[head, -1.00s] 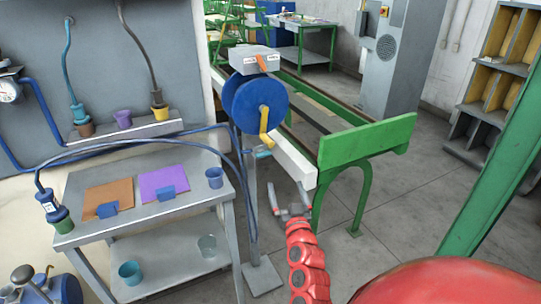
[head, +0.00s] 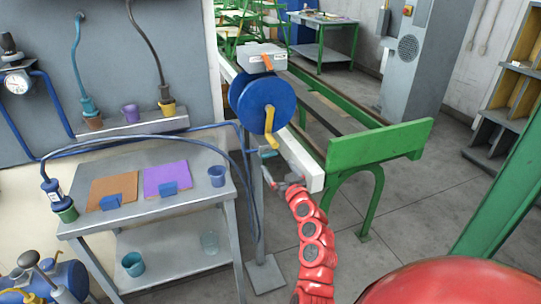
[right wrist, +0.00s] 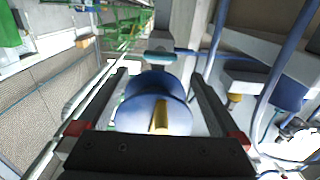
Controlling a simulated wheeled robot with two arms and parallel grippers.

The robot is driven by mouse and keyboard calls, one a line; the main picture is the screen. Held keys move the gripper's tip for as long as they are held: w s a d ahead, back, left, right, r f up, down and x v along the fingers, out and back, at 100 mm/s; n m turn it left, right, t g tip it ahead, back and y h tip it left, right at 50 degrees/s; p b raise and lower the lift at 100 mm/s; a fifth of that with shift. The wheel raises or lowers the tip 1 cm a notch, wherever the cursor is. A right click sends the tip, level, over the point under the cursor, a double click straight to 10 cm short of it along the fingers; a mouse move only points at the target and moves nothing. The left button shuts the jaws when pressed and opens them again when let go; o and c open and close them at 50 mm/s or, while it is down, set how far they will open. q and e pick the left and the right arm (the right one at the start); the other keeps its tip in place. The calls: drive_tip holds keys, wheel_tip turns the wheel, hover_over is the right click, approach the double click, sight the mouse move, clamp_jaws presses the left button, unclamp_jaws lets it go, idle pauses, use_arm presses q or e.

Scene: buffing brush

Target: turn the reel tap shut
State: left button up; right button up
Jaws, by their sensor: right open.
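The blue hose reel (head: 252,101) stands on a grey post and has a yellow crank (head: 269,125). The small teal reel tap (head: 267,152) sits just below the crank. My right gripper (head: 278,179) is open and empty, a little below the tap and apart from it. In the right wrist view, the teal tap (right wrist: 160,57) shows ahead between the spread fingers (right wrist: 160,74), with the blue reel (right wrist: 150,110) and yellow crank (right wrist: 160,116) nearer the palm. My left gripper is not in view.
A grey side table (head: 192,193) with cups and orange and purple sheets stands left of the reel post. A blue hose (head: 150,139) arches over it to the reel. A green-ended bench (head: 380,143) lies close at right. The floor (head: 425,200) right of my arm is clear.

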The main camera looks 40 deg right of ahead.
sight(270, 156)
drive_tip(key=x, duration=0.7)
drive_tip(key=shift+w, duration=0.2)
drive_tip(key=c, duration=1.3)
